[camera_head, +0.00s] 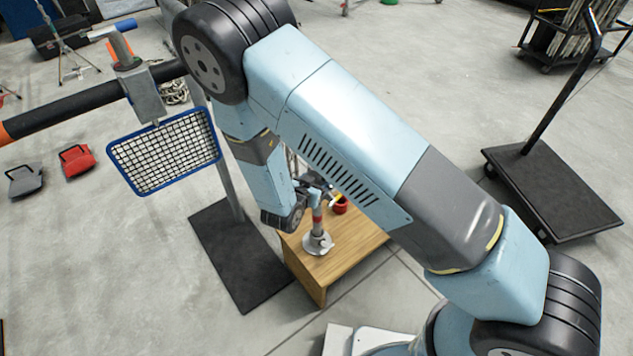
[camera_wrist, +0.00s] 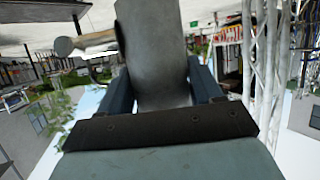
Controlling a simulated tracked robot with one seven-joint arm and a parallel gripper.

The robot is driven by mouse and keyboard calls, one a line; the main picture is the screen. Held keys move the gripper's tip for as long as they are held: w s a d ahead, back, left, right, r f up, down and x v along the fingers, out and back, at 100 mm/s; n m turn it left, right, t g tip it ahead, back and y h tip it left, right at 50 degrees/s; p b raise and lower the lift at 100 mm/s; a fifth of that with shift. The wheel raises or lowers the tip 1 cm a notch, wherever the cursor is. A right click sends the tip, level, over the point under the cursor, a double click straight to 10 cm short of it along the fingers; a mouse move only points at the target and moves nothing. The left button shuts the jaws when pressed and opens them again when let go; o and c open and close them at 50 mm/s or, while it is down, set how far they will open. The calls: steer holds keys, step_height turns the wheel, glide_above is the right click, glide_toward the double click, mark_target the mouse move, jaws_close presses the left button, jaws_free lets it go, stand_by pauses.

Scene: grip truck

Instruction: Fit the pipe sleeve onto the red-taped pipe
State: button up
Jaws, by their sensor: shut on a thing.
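My gripper (camera_head: 309,190) is low over the wooden box in the head view, partly hidden by my own arm. In the wrist view its two blue fingers (camera_wrist: 162,95) are shut on a grey cylindrical piece, the pipe sleeve (camera_wrist: 153,45). A tan arm with a round grey end juts from its left side. The red-taped pipe (camera_head: 317,216) stands upright on a round pale flange (camera_head: 318,243) on the box. The gripper is at the pipe's upper end. I cannot tell whether the sleeve is around the pipe or just above it.
The wooden box (camera_head: 345,255) also holds a small red cup (camera_head: 340,206) right of the pipe. A dark plate (camera_head: 238,255) with a metal post stands to the left. A blue-framed grid (camera_head: 165,188) hangs left of my arm. A black cart (camera_head: 560,195) is at right.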

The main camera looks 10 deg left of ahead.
steer(key=shift+f, duration=0.15)
steer(key=o, duration=1.6)
steer(key=v, duration=1.3)
steer(key=shift+s+a, duration=0.1)
steer(key=shift+s, duration=0.3)
